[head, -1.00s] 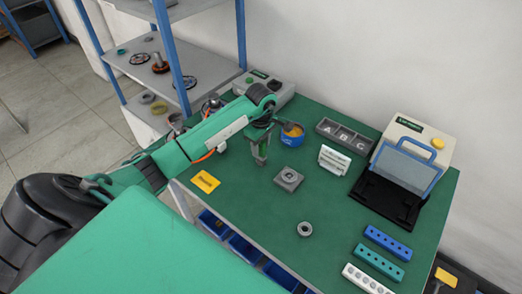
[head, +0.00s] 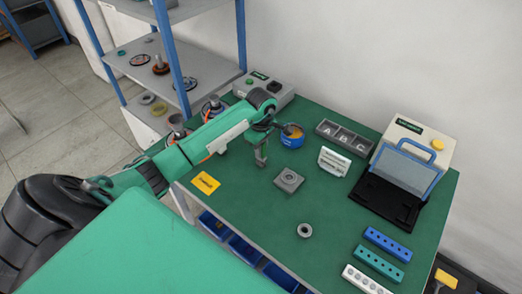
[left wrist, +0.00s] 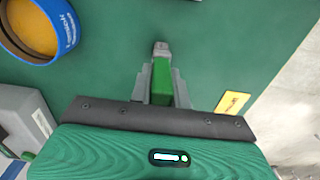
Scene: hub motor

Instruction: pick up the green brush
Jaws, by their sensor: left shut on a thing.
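The green brush (left wrist: 161,84) shows in the left wrist view as a narrow green body with a grey end, lying between my finger pads. My left gripper (head: 261,160) is shut on it, above the green table left of the grey square block. The fingers also show in the left wrist view (left wrist: 160,85), one on each side of the brush. In the head view the brush is too small and covered to make out clearly. I cannot tell whether its end touches the table. My right gripper is in neither view.
A blue round tin (head: 291,140) stands close behind the gripper. A grey block (head: 288,180) is to its right, a yellow card (head: 206,183) to its left. A white rack (head: 334,161), lettered tray (head: 343,136) and grey ring (head: 305,230) are farther right.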

